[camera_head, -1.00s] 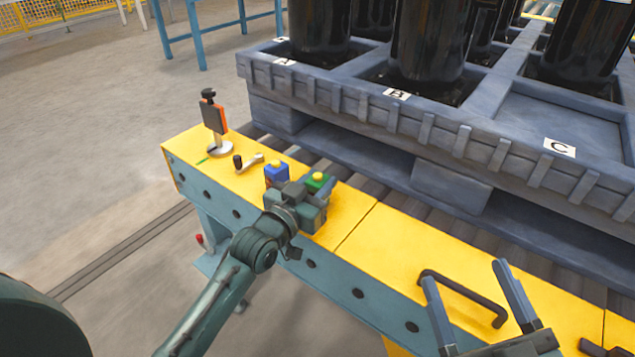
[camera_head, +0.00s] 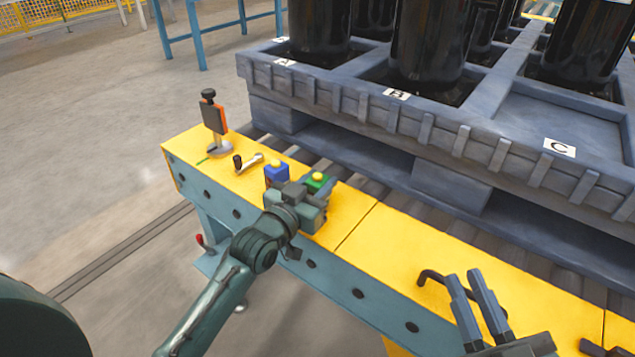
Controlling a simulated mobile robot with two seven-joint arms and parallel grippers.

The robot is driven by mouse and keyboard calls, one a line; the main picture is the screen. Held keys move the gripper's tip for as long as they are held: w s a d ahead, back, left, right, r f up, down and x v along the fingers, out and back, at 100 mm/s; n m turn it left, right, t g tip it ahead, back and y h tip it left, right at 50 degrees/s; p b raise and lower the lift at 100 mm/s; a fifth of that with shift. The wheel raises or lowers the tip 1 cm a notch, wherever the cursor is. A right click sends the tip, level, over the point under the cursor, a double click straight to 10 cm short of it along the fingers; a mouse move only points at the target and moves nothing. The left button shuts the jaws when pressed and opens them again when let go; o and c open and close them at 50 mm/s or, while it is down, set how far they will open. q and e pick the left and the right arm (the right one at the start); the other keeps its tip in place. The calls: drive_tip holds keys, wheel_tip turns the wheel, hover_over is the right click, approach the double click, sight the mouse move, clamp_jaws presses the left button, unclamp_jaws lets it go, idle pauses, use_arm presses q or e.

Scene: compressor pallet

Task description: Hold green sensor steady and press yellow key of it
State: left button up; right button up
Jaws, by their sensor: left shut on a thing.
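The green sensor (camera_head: 319,182) is a small block with a green top and a yellow key (camera_head: 318,176), near the middle of the yellow bench top. My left gripper (camera_head: 309,199) is shut on it from the front and hides much of its body. The yellow key is uncovered on top. My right gripper (camera_head: 462,277) is at the lower right, over the bench and well apart from the sensor. Its two fingers are close together with nothing seen between them.
A blue block with a yellow key (camera_head: 276,174) stands just left of the green sensor. Further left are a small metal part with a black knob (camera_head: 248,162) and an orange-and-black stand (camera_head: 214,125). A dark handle (camera_head: 430,275) lies behind my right gripper. A grey pallet (camera_head: 440,130) with black cylinders stands behind.

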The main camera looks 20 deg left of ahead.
drive_tip(key=shift+r, duration=0.1)
drive_tip(key=shift+c, duration=1.4)
clamp_jaws()
drive_tip(key=shift+w+r, duration=0.1)
drive_tip(key=shift+r, duration=0.05)
drive_tip(key=w+a+r+g+y, duration=0.1)
drive_tip(key=w+a+r, duration=0.15)
drive_tip(key=w, duration=0.85)
drive_tip(key=w+a+r+g+y, duration=0.1)
drive_tip(key=w+a+r+g, duration=0.15)
drive_tip(key=w, duration=0.75)
drive_tip(key=w+a+r+g+h, duration=0.1)
drive_tip(key=a+g+h, duration=0.1)
drive_tip(key=a+g, duration=1.1)
drive_tip(key=shift+a+h, duration=0.4)
drive_tip(key=shift+a, duration=2.65)
